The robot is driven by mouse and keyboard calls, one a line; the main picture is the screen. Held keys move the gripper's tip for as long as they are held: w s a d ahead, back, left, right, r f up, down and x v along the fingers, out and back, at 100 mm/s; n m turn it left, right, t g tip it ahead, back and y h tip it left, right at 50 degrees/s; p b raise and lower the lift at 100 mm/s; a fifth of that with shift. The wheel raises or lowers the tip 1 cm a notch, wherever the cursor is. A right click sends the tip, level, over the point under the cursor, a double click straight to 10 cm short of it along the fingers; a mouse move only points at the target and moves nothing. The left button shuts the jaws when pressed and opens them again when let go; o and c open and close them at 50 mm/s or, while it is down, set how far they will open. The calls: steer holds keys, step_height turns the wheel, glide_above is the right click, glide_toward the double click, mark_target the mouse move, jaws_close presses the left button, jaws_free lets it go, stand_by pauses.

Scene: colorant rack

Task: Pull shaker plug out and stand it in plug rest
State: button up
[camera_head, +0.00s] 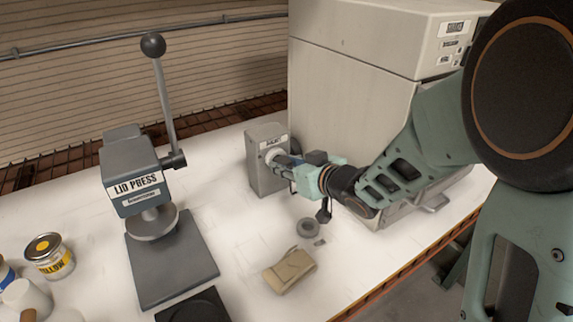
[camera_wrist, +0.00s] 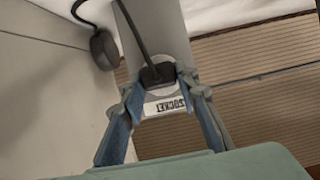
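A grey box (camera_head: 266,178) labelled as the socket stands on the white table beside the large beige machine. The black plug (camera_wrist: 157,75) sits in the box's round pale socket face (camera_wrist: 166,88), with a dark cord running from it. My gripper (camera_head: 287,163) points at this face. The plug is mostly hidden by my gripper in the head view. I cannot identify the plug rest for sure; a grey ring (camera_head: 308,227) lies on the table in front.
The beige machine (camera_head: 350,90) stands close behind my gripper. A lid press (camera_head: 135,175) with a tall lever is at the left. A folded tan cloth (camera_head: 289,271) and a yellow-labelled can (camera_head: 48,255) are on the table. A dark round piece (camera_wrist: 103,47) is near the machine.

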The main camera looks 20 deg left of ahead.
steer(key=shift+c, duration=1.1)
steer(key=o, duration=0.4)
steer(key=c, duration=0.6)
steer(key=shift+o, duration=0.2)
steer(key=shift+d, duration=0.1)
steer(key=shift+s+d, duration=0.3)
steer(key=shift+s+d, duration=0.15)
steer(key=shift+s+d, duration=1)
steer(key=shift+d, duration=0.15)
